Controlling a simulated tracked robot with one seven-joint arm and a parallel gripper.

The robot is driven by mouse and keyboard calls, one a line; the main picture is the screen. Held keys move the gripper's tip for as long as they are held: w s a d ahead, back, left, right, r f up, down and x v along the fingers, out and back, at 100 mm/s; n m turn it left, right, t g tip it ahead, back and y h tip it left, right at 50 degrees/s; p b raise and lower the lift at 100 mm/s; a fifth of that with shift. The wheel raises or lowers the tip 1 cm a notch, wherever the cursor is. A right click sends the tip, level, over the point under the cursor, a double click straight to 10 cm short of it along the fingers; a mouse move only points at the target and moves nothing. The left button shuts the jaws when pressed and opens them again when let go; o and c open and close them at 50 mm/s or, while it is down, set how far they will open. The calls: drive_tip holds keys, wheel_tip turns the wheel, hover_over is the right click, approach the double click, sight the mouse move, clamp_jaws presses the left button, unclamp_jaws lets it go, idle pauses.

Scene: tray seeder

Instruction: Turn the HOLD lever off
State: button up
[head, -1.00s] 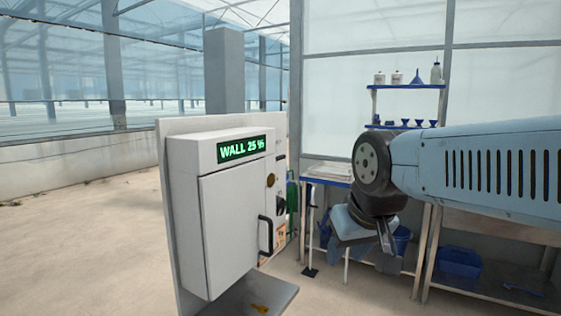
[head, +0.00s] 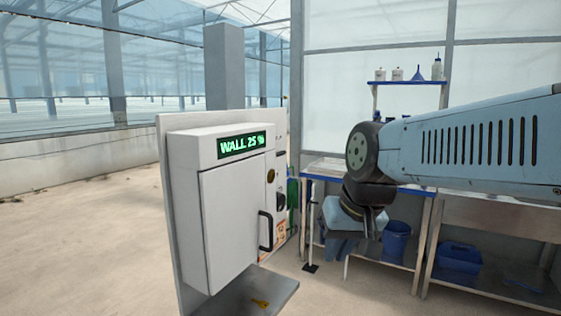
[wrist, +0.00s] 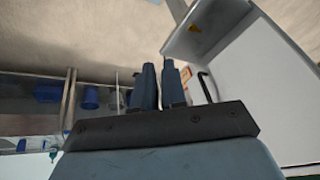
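The white wall cabinet (head: 230,230) stands left of centre in the head view, with a green display reading "WALL 25 %" and a black door handle (head: 265,230). A dark knob or lever (head: 281,201) is on the panel to its right; I cannot make out a HOLD label. My gripper (head: 340,250) hangs right of the cabinet, apart from it.
A grey shelf (head: 250,296) with a yellow item (head: 260,303) juts out below the cabinet. A metal bench (head: 490,215) stands behind my arm, with blue bins (head: 460,258) below. Bottles and a funnel (head: 438,68) stand on a rack. Open floor lies at the left.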

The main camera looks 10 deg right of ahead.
drive_tip(key=w+a+m+y, duration=0.1)
drive_tip(key=w+m, duration=0.1)
drive_tip(key=w+a+m+g+y, duration=0.1)
drive_tip(key=w+a+m+y, duration=0.1)
drive_tip(key=w+a+f+m+g+y, duration=0.1)
drive_tip(key=m+y, duration=0.1)
drive_tip(key=shift+w+a+f, duration=0.1)
drive_tip(key=shift+w+a, duration=0.15)
drive_tip(key=shift+w, duration=0.15)
clamp_jaws()
drive_tip(key=w+r+m+t+y, duration=0.1)
drive_tip(key=w+r+m+y, duration=0.1)
drive_tip(key=w+m+y, duration=0.65)
drive_tip(key=w+d+m+t, duration=1)
drive_tip(key=w+d+m, duration=0.1)
drive_tip(key=w+d, duration=0.5)
drive_tip(key=shift+w+r+t, duration=0.25)
drive_tip(key=shift+w+t, duration=0.05)
drive_tip(key=shift+w, duration=0.15)
drive_tip(key=shift+a, duration=0.1)
drive_tip(key=r+x, duration=0.2)
drive_tip(key=x, duration=1)
drive_tip(key=shift+r, duration=0.45)
